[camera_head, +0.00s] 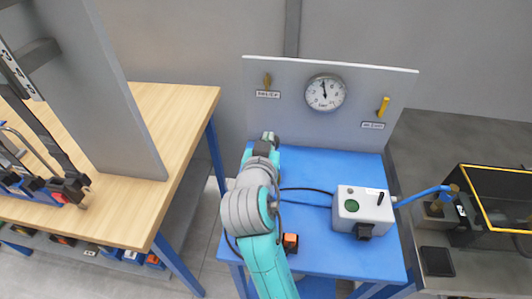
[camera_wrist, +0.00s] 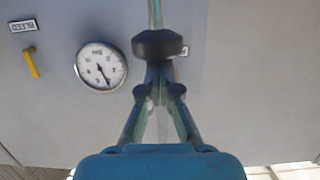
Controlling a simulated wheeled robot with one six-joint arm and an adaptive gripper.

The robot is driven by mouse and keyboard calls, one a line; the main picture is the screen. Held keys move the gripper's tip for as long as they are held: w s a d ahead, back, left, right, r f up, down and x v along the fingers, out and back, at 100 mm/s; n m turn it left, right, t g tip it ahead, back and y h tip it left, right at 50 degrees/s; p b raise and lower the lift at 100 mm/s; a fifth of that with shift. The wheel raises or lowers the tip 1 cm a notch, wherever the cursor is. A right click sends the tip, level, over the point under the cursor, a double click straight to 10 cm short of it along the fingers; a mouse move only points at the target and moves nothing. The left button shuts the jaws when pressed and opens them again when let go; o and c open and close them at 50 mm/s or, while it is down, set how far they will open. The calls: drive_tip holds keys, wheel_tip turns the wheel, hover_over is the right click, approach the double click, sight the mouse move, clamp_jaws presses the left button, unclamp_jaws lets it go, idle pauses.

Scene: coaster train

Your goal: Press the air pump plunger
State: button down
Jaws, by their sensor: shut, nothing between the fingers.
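In the wrist view the picture is upside down. A dark round knob (camera_wrist: 160,43) on a pale upright rod, which looks like the plunger's top, is straight beyond the fingertips. My gripper (camera_wrist: 160,72) is shut and empty, its fingers pointing at this knob. The fingertips overlap the knob's edge in the picture; I cannot tell whether they touch it. In the head view my arm reaches to the back left of the blue table (camera_head: 325,265) and hides most of the pump there.
A grey panel (camera_head: 370,88) stands behind, with a pressure gauge (camera_head: 325,92), a relief valve (camera_head: 267,80) and a yellow bleed handle (camera_head: 383,106). A white box (camera_head: 364,207) with a green button and a blue hose sits at the table's right. A wooden bench (camera_head: 190,105) is on the left.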

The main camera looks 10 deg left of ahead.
drive_tip(key=v, duration=0.9)
drive_tip(key=shift+s, duration=0.25)
idle(1.0)
